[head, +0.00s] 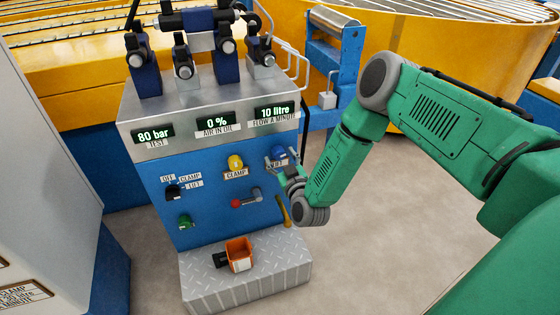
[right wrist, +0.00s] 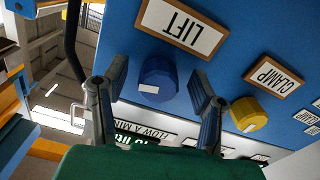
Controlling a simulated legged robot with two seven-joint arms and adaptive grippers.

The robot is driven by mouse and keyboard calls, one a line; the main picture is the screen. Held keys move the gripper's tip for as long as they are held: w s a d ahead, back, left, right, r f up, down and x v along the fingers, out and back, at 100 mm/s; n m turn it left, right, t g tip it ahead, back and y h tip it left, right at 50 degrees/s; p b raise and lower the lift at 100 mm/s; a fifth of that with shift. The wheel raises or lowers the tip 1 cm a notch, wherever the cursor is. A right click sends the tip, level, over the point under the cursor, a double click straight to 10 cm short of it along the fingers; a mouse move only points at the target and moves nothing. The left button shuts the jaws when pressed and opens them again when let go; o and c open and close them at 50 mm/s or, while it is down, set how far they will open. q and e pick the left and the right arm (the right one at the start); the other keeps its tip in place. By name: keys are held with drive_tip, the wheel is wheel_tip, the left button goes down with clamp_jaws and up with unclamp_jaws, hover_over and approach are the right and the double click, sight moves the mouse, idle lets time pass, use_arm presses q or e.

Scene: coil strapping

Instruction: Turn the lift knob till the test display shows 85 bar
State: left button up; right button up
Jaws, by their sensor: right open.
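The test display (head: 153,134) on the grey top of the machine reads 80 bar. The lift knob (head: 278,152) is blue and sits at the right of the blue panel, partly hidden by my gripper. In the right wrist view the lift knob (right wrist: 158,80) has a white mark on it, and the LIFT label (right wrist: 181,27) appears upside down beside it. My right gripper (head: 279,168) is open, and in the right wrist view its fingers (right wrist: 160,76) show on either side of the knob, with gaps on both sides. My left gripper is not in view.
The yellow clamp knob (head: 235,162) is left of the lift knob. Below are a red-ended lever (head: 247,198), a black selector (head: 174,191) and a green knob (head: 186,222). Other displays read 0 % and 10 litre.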

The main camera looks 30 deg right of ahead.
drive_tip(key=shift+w+d, duration=0.15)
drive_tip(key=shift+w, duration=0.05)
drive_tip(key=shift+c, duration=0.3)
drive_tip(key=shift+a, duration=0.2)
drive_tip(key=c, duration=1.1)
drive_tip(key=shift+o, duration=0.2)
drive_tip(key=shift+m+p, duration=0.35)
drive_tip(key=shift+m, duration=1.35)
drive_tip(key=o, duration=1.1)
